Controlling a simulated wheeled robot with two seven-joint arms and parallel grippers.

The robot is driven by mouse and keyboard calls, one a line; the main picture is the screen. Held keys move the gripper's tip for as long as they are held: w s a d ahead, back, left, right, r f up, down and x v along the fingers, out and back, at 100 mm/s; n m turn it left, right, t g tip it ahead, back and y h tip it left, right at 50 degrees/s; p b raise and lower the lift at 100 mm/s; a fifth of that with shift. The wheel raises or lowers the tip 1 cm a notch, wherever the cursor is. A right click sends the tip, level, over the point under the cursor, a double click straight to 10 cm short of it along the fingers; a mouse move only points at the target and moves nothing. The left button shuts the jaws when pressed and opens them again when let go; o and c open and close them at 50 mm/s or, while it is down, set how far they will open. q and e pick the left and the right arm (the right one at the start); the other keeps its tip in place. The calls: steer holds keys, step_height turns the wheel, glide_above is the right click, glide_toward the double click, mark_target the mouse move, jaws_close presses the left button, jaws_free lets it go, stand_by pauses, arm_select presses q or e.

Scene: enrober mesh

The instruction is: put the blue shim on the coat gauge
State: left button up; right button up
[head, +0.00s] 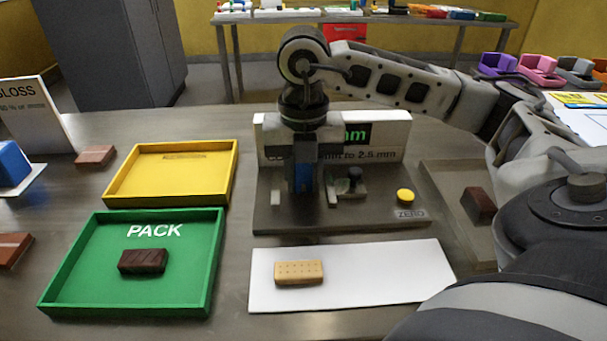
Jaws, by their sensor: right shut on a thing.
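The coat gauge stands at the middle of the table, with a dark base (330,218) and an upright sign panel (392,133) partly hidden by my arm. My right gripper (303,187) points down over the left part of the gauge base. It is shut on a narrow blue piece, the blue shim (302,176), which shows between the fingers. The shim's lower end is close to the base; I cannot tell if it touches. My left gripper is out of view.
A yellow tray (108,189) and a green PACK tray (215,270) with a dark bar (143,261) lie left. A white sheet (395,275) with a biscuit (299,272) lies in front. The gauge has a yellow button (405,195). A blue block (12,163) stands far left.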

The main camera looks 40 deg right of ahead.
steer(key=shift+f, duration=0.1)
steer(key=shift+f, duration=0.15)
steer(key=o, duration=0.7)
